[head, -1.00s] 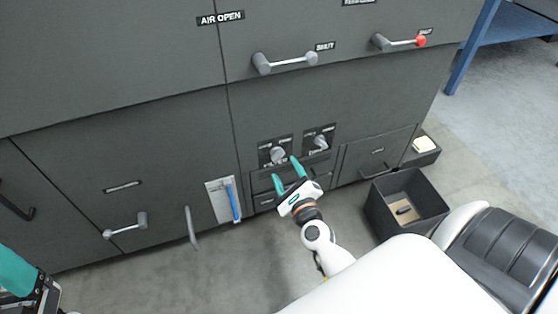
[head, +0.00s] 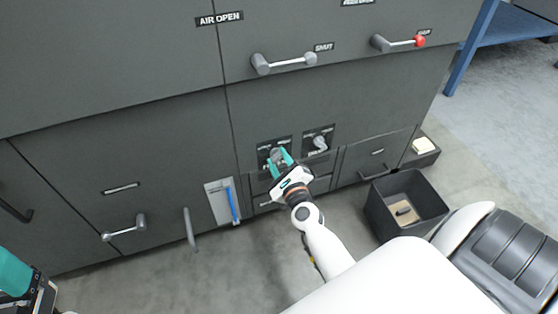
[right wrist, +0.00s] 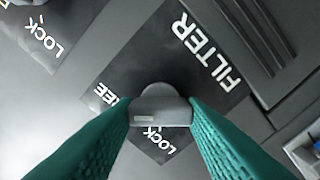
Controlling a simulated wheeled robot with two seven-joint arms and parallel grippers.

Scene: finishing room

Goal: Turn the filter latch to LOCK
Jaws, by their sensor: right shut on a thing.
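The filter latch is a grey knob (right wrist: 160,106) on a black plate (right wrist: 212,50) that reads FILTER, FREE and LOCK in the right wrist view. In the head view the latch plate (head: 265,150) is on the lower front of the dark cabinet. My right gripper (head: 279,158) is shut on the knob, with teal fingers on both sides of it in the right wrist view (right wrist: 160,118). The fingers partly cover the LOCK and FREE words. My left gripper (head: 15,275) shows only in part at the left edge; its fingertips cannot be made out.
A second knob on its own plate (head: 319,140) is just right of the filter latch. Bar handles (head: 285,62) stick out above. A dark open bin (head: 385,215) stands on the floor at right. Drawers (head: 262,187) lie below the latch.

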